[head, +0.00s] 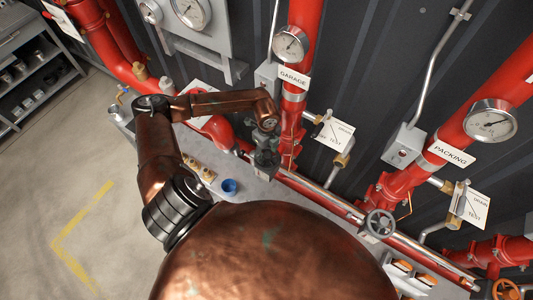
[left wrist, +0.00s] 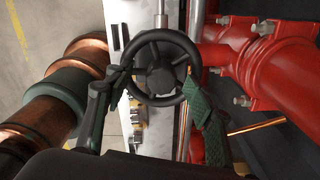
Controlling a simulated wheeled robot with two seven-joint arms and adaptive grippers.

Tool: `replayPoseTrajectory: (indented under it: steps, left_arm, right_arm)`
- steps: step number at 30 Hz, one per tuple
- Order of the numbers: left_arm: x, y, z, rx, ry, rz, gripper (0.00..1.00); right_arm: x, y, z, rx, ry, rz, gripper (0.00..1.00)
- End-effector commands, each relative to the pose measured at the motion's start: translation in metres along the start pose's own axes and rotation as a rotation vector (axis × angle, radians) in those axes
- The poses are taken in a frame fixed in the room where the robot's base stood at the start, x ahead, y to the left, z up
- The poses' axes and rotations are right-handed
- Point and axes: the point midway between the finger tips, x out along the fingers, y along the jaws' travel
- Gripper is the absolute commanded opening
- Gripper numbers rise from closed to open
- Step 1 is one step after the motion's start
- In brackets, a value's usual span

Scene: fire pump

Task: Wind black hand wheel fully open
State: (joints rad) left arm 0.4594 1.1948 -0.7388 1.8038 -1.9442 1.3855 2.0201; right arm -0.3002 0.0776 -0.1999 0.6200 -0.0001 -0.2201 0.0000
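In the left wrist view a black hand wheel (left wrist: 160,67) with spokes and a central hub lies ahead of my left gripper (left wrist: 157,88). The gripper's fingers are spread wide, one at each side of the wheel's rim. I cannot tell whether they touch it. In the head view my left gripper (head: 265,160) points down beside the red pipe, and the wheel at its fingers is hidden or too small to make out. Another dark-rimmed hand wheel (head: 379,223) stands farther right, apart from the gripper. My right gripper is not in view.
Red pipes (head: 300,65) with gauges run along the dark wall. A grey bench (head: 265,190) carries a blue cup (head: 230,187) and brass fittings (head: 200,170). An orange wheel (head: 506,290) is at bottom right. Open floor (head: 60,190) lies at left.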

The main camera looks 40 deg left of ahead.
Motion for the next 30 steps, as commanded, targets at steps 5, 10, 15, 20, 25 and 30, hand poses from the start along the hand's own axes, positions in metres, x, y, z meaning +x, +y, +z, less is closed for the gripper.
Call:
replayPoseTrajectory:
  steps: [5, 10, 15, 20, 25, 30]
  left_arm:
    - [-0.021, -0.001, 0.000, 0.001, 0.000, -0.001, 0.50]
    - [-0.038, -0.001, 0.000, 0.000, 0.001, -0.002, 0.50]
    - [-0.052, -0.001, 0.000, 0.001, 0.000, -0.002, 0.50]
    - [-0.054, -0.001, 0.000, 0.000, 0.000, -0.001, 0.50]
    - [-0.053, -0.001, 0.000, 0.000, 0.000, -0.001, 0.50]
    - [-0.053, -0.001, 0.000, 0.000, 0.001, -0.001, 0.50]
  right_arm:
    - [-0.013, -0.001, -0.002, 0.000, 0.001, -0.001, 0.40]
    - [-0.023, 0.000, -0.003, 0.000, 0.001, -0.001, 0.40]
    - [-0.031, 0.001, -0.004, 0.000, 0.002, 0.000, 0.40]
    - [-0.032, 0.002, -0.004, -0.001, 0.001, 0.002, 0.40]
    - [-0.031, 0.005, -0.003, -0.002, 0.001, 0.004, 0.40]
    - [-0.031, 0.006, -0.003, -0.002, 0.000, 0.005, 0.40]
